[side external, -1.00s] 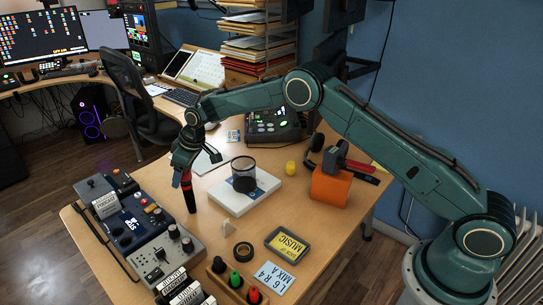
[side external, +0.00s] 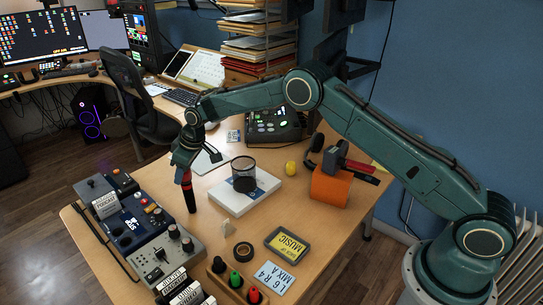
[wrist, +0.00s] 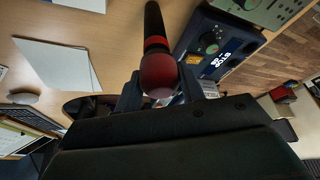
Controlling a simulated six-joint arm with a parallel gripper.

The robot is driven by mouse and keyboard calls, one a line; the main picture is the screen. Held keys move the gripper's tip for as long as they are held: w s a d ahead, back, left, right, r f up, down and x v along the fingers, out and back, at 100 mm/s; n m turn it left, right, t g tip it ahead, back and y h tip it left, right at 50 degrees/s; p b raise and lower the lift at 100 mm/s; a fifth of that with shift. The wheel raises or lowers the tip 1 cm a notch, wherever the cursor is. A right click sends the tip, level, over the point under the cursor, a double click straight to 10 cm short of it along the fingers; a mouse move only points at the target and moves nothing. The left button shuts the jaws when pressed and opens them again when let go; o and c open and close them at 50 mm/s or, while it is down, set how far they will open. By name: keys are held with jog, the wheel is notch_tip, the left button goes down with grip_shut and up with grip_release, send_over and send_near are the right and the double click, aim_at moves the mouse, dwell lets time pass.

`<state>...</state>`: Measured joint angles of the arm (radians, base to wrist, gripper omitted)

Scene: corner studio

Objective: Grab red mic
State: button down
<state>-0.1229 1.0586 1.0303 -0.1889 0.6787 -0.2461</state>
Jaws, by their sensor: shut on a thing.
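The red mic (side external: 187,188) has a red head and a black handle and stands upright, its lower end at the tabletop near the audio boxes. My gripper (side external: 185,168) is above it with its fingers shut around the red head. In the wrist view the mic's red head (wrist: 159,76) sits between the two fingers of my gripper (wrist: 160,92), and its black handle runs away toward the table. Whether the handle's end touches the table is hard to tell.
A blue mixer box (side external: 128,226) and a grey box (side external: 160,256) stand just left of the mic. A white book (side external: 232,204) bearing a mesh cup (side external: 243,172) is to the right.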

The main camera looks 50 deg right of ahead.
notch_tip(320, 180, up, 20)
dwell(0.7)
dwell(0.4)
